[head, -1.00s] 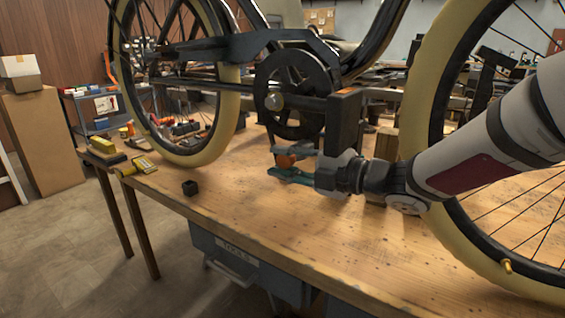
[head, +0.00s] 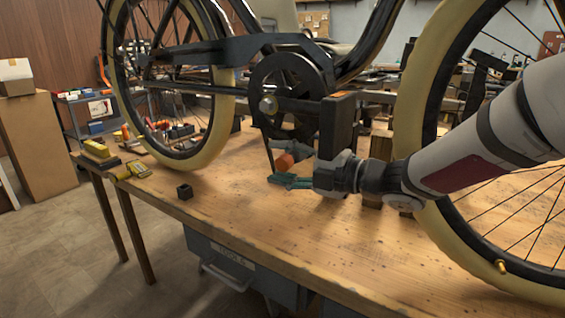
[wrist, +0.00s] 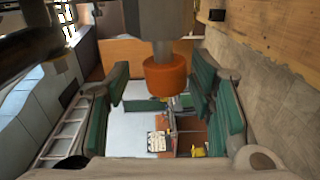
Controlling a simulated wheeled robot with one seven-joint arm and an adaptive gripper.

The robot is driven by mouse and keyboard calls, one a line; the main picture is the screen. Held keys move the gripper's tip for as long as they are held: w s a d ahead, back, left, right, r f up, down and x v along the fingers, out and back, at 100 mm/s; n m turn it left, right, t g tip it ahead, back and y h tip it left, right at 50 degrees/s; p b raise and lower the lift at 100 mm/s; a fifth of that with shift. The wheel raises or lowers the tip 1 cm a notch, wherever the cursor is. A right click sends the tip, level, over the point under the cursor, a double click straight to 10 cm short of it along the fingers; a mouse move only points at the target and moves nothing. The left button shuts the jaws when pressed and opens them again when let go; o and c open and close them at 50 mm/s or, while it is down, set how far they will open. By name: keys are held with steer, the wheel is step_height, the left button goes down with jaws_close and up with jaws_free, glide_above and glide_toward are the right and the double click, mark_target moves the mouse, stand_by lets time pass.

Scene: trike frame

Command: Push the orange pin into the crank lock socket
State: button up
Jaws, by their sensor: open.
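The orange pin (head: 286,161) shows below the chainring in the head view. In the wrist view the orange pin (wrist: 167,76) is a thick cap at the end of a grey cylinder that comes down from the top edge. My gripper (head: 287,168) has its teal fingers apart, above and below the pin in the head view. In the wrist view my gripper (wrist: 162,112) is open, with a gap between the pin and the fingers on both sides. The crank lock socket cannot be made out clearly, nor how deep the pin sits.
The trike's chainring (head: 290,85) and a dark upright block (head: 336,125) stand close above my gripper. A tyre (head: 418,110) is just behind my wrist. A small black cube (head: 185,192) lies at the table's (head: 290,235) front edge. The tabletop in front is mostly clear.

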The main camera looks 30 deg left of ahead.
steer(key=d, duration=0.7)
steer(key=shift+s+d+r, duration=0.25)
steer(key=shift+s, duration=0.05)
steer(key=shift+t, duration=0.3)
